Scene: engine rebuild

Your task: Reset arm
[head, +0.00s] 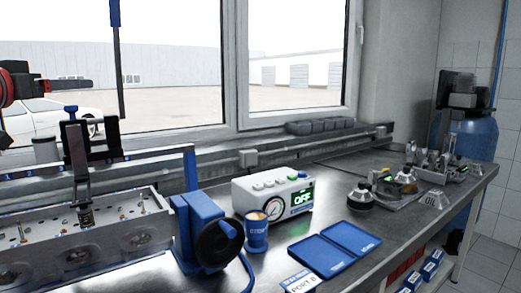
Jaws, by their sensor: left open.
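My left gripper (95,160) is at the left of the head view, above the grey metal cylinder head (140,238). The cylinder head sits in a blue fixture with a black handwheel (218,243). My right gripper is not in view.
On the bench stand a white box reading OFF (275,197), a blue cup (256,232) and an open blue case (335,248). A PORT B card (301,283) lies in front. Dark round parts (361,196) and small metal parts stand farther right.

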